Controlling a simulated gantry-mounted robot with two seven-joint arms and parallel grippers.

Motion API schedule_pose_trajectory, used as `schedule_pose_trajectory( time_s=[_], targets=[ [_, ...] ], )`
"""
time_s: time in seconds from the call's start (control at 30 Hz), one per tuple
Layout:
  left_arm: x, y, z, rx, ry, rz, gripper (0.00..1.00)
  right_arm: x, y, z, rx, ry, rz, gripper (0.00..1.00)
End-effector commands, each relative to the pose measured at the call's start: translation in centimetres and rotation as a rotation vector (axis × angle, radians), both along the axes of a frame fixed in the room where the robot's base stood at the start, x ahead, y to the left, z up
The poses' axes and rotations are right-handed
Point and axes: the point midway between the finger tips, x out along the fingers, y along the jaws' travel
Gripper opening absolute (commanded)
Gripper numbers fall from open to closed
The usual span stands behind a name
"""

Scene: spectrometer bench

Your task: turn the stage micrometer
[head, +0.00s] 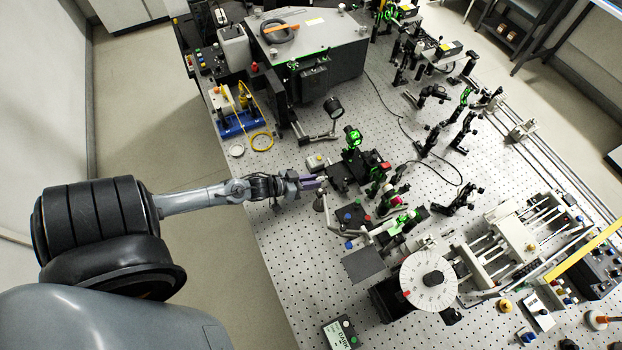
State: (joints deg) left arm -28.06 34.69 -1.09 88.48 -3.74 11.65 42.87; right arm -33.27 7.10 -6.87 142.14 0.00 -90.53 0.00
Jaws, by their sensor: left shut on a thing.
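My left gripper (314,182) reaches in from the left over the bench and is shut at the left edge of a small dark stage (341,180). It is shut on the stage micrometer, which is small here and mostly hidden by the fingers. I cannot make out its scale. Optics with green glints stand just right of and behind the stage. My right gripper is not in view.
The perforated bench (283,230) holds several posts and mounts right of the gripper. A silver angled bar stands just in front of it. A white graduated disc (412,277) stands further front, and a large grey box (330,45) at the back. The bench's left front is mostly clear.

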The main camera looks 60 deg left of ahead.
Motion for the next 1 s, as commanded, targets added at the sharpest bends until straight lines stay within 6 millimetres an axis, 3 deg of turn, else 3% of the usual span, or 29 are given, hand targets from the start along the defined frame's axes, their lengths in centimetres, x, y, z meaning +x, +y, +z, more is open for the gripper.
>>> schedule_pose_trajectory(
  time_s=[0.13, 0.17, 0.33, 0.73, 1.0],
  targets=[
    [0.1, 0.0, 0.1, -0.002, -0.004, -0.001, 0.0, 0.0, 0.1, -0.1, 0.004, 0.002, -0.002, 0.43],
    [0.1, 0.0, 0.1, -0.002, -0.004, -0.001, 0.21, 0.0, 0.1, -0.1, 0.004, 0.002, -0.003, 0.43],
    [0.0, 0.0, 0.1, -0.003, -0.003, 0.0, 0.45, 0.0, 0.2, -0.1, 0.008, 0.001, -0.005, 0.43],
    [-0.5, 0.1, 0.2, -0.003, 0.0, 0.0, 0.45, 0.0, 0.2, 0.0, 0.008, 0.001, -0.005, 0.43],
    [-3.6, 0.6, 1.3, -0.004, 0.002, 0.0, 0.45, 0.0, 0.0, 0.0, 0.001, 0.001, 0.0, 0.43]
  ],
)
